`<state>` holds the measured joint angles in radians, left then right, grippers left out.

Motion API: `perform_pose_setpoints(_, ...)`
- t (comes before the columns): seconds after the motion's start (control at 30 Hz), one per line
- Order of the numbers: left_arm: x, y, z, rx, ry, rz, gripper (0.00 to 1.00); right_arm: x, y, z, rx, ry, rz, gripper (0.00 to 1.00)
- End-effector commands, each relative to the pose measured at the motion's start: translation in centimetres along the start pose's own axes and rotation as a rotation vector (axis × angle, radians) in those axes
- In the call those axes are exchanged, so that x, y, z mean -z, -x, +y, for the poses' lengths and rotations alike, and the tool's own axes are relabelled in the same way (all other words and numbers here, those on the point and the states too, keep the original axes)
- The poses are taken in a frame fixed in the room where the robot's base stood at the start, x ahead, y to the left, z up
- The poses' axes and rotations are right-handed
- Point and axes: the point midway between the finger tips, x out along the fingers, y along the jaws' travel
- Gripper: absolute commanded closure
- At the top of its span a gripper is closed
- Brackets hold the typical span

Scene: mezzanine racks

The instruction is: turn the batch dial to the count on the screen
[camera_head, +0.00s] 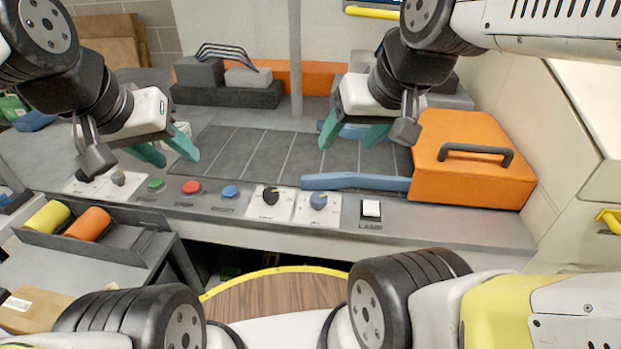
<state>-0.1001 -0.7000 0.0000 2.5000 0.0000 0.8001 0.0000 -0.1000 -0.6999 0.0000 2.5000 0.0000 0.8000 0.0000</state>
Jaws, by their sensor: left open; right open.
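Two dials on white plates sit on the front strip of the bench: one with a black knob (271,195) and one with a blue knob (318,200). A grey knob (118,178) is on another plate at the far left. The labels are too small to read, so I cannot tell which is the batch dial. A screen (366,4) is cut off at the top edge; its count does not show. My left gripper (170,150) is open and empty above the left part of the strip. My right gripper (350,135) is open and empty above the grey belt, behind the blue-knob dial.
Green (156,185), red (192,187) and blue (230,192) buttons line the strip, with a white rocker switch (371,208) at right. An orange box with a handle (470,165) and a blue bar (355,181) stand right. The grey belt (260,150) is bare.

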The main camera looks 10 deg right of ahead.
Motion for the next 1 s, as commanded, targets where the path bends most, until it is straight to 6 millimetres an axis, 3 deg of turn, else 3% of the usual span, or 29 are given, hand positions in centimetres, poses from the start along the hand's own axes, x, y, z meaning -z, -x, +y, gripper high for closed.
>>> perform_pose_setpoints(0.2, 0.0, 0.0, 0.0, 0.0, 0.0, 0.0, 0.59, 0.5, -0.4, 0.1, -0.003, -0.022, -0.023, 0.38)
perform_pose_setpoints(0.37, 0.0, 0.0, 0.0, 0.0, 0.0, 0.0, 0.59, 2.3, -2.4, 0.6, -0.02, -0.129, -0.134, 0.38)
perform_pose_setpoints(0.57, 0.0, 0.0, 0.0, 0.0, 0.0, 0.0, 0.59, 5.1, -7.2, 1.6, -0.061, -0.336, -0.331, 0.38)
perform_pose_setpoints(0.7, 0.0, 0.0, 0.0, 0.0, 0.0, 0.0, 0.59, 6.3, -11.5, 2.6, -0.098, -0.481, -0.467, 0.38)
perform_pose_setpoints(1.0, 0.0, 0.0, 0.0, 0.0, 0.0, 0.0, 0.59, 6.2, -21.1, 4.5, -0.187, -0.763, -0.732, 0.38)
